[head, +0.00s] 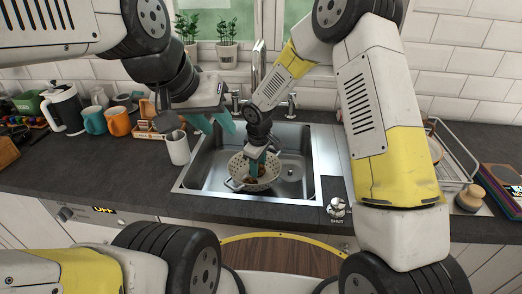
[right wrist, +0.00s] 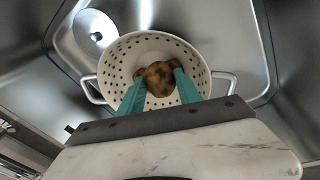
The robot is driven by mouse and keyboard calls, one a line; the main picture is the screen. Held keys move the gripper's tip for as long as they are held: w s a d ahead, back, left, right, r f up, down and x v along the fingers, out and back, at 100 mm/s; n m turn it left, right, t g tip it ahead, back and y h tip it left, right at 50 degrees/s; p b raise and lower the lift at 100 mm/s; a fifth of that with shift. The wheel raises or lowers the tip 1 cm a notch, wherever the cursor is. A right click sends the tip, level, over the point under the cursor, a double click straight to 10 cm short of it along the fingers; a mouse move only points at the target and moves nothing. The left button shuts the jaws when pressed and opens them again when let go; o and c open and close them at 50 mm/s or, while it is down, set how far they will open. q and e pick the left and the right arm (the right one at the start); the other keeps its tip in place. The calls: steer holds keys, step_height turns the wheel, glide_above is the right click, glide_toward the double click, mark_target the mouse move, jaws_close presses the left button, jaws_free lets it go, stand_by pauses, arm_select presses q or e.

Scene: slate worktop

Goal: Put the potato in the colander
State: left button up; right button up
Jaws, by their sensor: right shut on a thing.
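The white colander (head: 240,181) stands in the sink; the right wrist view shows its holed bowl (right wrist: 122,72) and two side handles. The brown, dark-spotted potato (right wrist: 159,80) is between the teal fingers of my right gripper (right wrist: 160,90), which is shut on it. In the head view my right gripper (head: 257,165) reaches down into the colander's opening. Whether the potato touches the bowl I cannot tell. Brown patches show beside the potato, partly hidden by the fingers. My left gripper (head: 213,123) is open and empty, above the worktop at the sink's left side.
The steel sink (head: 205,167) has a drain (right wrist: 95,30) beside the colander and a tall tap (head: 257,62) behind. A white cup (head: 177,148) stands just left of the sink. Blue (head: 94,121) and orange (head: 118,122) mugs are further left. A dish rack (head: 455,165) is at the right.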

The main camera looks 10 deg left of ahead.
steer(key=o, duration=1.4)
steer(key=shift+o, duration=0.2)
steer(key=shift+s+d+r, duration=0.1)
steer(key=shift+s+r, duration=0.1)
steer(key=shift+r, duration=1.05)
steer(key=shift+s+r, duration=0.25)
steer(key=shift+r, duration=1.05)
steer(key=shift+s+d+r, duration=0.1)
steer(key=shift+s+r, duration=0.1)
steer(key=shift+r, duration=1.05)
steer(key=s+r, duration=0.5)
steer(key=r, duration=0.1)
